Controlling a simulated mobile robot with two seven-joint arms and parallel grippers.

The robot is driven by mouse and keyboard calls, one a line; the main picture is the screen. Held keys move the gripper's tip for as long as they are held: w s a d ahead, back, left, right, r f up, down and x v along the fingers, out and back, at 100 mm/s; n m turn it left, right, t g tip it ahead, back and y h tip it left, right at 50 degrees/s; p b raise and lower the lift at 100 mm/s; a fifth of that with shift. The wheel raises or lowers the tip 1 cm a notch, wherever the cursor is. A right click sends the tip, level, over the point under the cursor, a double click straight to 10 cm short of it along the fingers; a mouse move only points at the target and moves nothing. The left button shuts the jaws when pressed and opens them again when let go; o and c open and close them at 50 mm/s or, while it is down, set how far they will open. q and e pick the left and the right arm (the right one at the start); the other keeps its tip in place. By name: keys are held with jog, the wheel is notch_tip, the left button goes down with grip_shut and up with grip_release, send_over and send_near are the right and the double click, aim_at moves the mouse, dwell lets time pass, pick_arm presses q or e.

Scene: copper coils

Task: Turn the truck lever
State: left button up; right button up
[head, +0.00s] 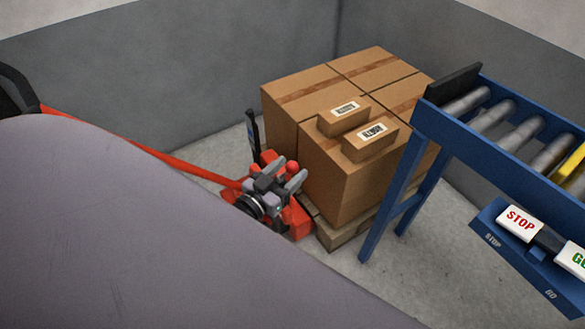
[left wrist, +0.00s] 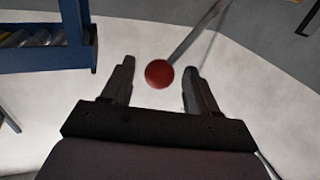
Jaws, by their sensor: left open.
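The red pallet truck (head: 185,166) stands at the left of the stacked boxes, its long red bar running up to the left edge of the head view. The lever shows in the left wrist view as a grey rod with a round red knob (left wrist: 159,74); the knob also shows in the head view (head: 292,167). My left gripper (head: 298,178) is open, its fingers near the knob. In the left wrist view the knob lies between the open fingertips of my left gripper (left wrist: 158,75), with gaps on both sides. I cannot tell its depth. My right gripper is not in view.
Cardboard boxes (head: 335,185) sit on a wooden pallet (head: 340,232) just right of the truck. A blue roller conveyor (head: 470,150) with STOP (head: 519,222) and GO buttons stands at the right. Grey walls (head: 180,70) close off the back.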

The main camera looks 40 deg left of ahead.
pick_arm(q)
jog(key=shift+w+d, duration=0.1)
jog(key=shift+w, duration=0.85)
grip_shut()
jog(key=shift+w+a+r+n+p, duration=0.25)
jog(key=shift+a+r+n+p, duration=0.4)
jog(key=shift+p, duration=0.25)
jog(key=shift+w+a+r+n+g+p, duration=0.1)
jog(key=shift+w+a+n+g+p, duration=0.15)
jog(key=shift+a+n+p, duration=0.2)
jog(key=shift+w+a+r+n+g+p, duration=0.15)
jog(key=shift+a+n+g+p, duration=0.15)
jog(key=shift+a+p, duration=0.2)
jog(key=shift+w+a+n, duration=0.25)
jog(key=shift+a+n, duration=0.35)
jog(key=shift+a, duration=0.05)
jog(key=shift+w+a, duration=0.3)
jog(key=shift+a, duration=0.5)
